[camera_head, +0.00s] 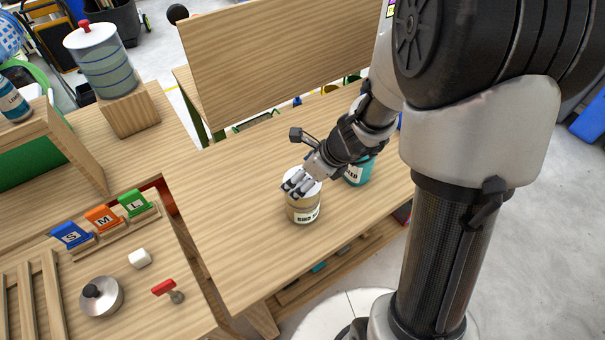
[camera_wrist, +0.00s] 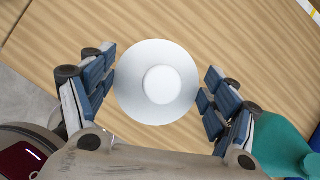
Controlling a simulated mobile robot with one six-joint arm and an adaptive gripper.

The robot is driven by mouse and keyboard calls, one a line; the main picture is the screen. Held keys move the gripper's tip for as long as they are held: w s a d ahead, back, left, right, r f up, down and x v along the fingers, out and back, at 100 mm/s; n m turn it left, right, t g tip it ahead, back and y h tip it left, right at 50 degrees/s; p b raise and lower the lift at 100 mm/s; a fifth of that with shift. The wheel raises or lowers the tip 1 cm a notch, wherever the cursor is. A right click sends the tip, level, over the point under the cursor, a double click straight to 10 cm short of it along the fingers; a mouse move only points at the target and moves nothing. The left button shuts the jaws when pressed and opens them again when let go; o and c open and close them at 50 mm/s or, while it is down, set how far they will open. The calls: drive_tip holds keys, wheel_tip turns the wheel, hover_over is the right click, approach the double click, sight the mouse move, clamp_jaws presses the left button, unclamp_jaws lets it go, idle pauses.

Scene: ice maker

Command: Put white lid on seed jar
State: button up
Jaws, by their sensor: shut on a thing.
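The white lid (camera_wrist: 140,98) is round with a raised knob in the middle. It sits between the two fingers of my gripper (camera_wrist: 157,86), which is shut on its sides. In the head view, my gripper (camera_head: 297,185) is at the top of the tan seed jar (camera_head: 303,211), which stands upright on the wooden table. The white lid (camera_head: 314,181) shows there at the jar's mouth, partly hidden by the fingers. I cannot tell whether it is seated on the rim. The jar is hidden under the lid in the wrist view.
A teal jar (camera_head: 357,173) stands close behind to the right, and shows in the wrist view (camera_wrist: 285,146). The table (camera_head: 235,240) is clear in front and left. A raised wooden panel (camera_head: 280,60) stands at the back. Coloured S, M, L holders (camera_head: 103,218) are at left.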

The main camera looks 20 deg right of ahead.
drive_tip(key=shift+f+b, duration=0.65)
drive_tip(key=shift+f, duration=0.05)
drive_tip(key=o, duration=1)
drive_tip(key=shift+c, duration=0.2)
drive_tip(key=v, duration=1.2)
